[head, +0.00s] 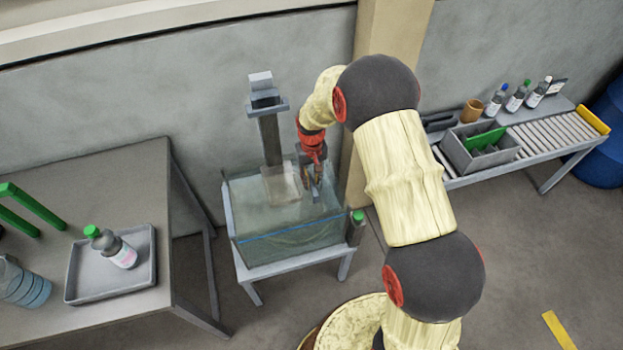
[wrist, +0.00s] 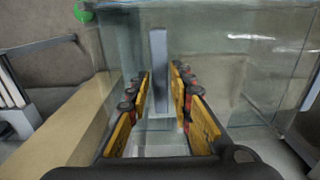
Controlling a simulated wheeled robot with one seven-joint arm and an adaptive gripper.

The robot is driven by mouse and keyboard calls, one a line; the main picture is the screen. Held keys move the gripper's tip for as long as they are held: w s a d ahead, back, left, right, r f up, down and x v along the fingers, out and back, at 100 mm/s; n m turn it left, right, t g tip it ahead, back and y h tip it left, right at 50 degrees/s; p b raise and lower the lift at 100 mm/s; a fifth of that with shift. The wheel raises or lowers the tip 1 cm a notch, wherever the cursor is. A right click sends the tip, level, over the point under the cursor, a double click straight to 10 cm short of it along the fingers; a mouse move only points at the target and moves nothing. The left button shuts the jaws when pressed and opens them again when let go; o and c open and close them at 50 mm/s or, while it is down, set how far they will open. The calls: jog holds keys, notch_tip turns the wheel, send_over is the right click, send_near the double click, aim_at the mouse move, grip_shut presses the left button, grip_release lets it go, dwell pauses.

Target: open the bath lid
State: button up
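The bath (head: 290,238) is a clear glass tank with a blue water line, on a grey stand against the wall. A translucent lid (head: 255,205) appears to lie flat across its top. In the wrist view a grey upright bar (wrist: 158,62), which looks like the lid's handle, stands between and beyond my gripper's fingers. My gripper (head: 314,190) points down at the right part of the bath top. In the wrist view my gripper (wrist: 160,88) is open, with a gap on both sides of the bar. Whether the fingertips touch the lid cannot be told.
A grey post (head: 268,135) with a boxy head rises behind the bath. A table (head: 110,190) at left holds a tray (head: 85,283) with a green-capped bottle. A roller bench (head: 550,135) at right carries a bin and bottles. A green-topped post (head: 356,228) stands at the bath's right corner.

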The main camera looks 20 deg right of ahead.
grip_shut()
jog(key=shift+r, duration=0.15)
dwell(0.4)
